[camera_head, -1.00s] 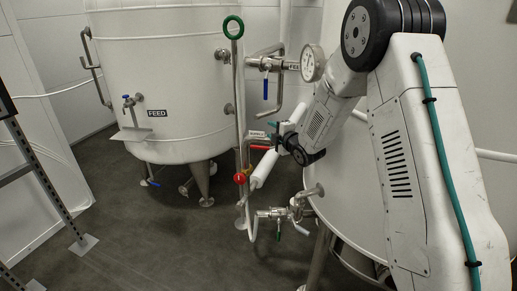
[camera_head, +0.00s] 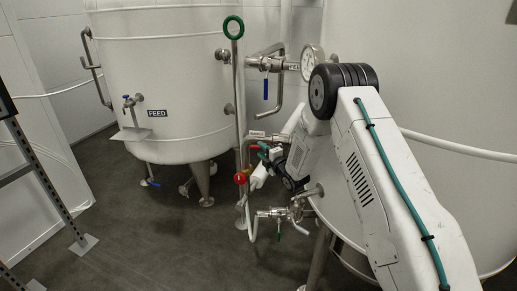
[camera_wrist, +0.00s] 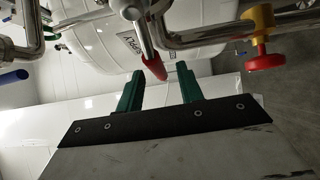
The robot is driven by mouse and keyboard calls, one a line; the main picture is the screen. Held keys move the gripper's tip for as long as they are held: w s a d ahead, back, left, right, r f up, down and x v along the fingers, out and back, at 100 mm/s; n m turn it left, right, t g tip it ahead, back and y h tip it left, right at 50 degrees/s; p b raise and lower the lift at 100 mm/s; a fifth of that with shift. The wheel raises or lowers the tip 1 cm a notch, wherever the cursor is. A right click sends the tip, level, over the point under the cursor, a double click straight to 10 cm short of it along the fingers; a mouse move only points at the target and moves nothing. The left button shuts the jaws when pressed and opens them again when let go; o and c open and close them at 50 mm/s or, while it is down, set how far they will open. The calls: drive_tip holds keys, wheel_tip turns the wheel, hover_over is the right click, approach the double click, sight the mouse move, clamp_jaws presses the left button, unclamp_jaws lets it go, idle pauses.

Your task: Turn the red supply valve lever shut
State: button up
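The red supply valve lever (camera_wrist: 153,66) shows in the wrist view as a red sleeve on a metal stem. It points down toward my gripper (camera_wrist: 160,74), whose two green fingers are apart on either side of the lever's tip. The lever tip lies between or just beyond the fingertips; I cannot tell whether either touches it. In the head view, a small part of the red lever (camera_head: 256,147) shows at the pipe under a small label. My gripper (camera_head: 266,150) is beside it, and my arm hides the lever's other end.
A red knob on a yellow body (camera_wrist: 264,60) is close by on the right in the wrist view. A blue-handled valve (camera_head: 265,88) and a gauge (camera_head: 311,63) are above. A lower valve (camera_head: 275,214) is below. The FEED tank (camera_head: 165,70) stands behind; open floor lies left.

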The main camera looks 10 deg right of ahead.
sight(258, 147)
drive_tip(key=shift+x, duration=1.5)
drive_tip(key=shift+d, duration=0.1)
drive_tip(key=shift+c, duration=0.4)
clamp_jaws()
drive_tip(key=shift+w, duration=0.15)
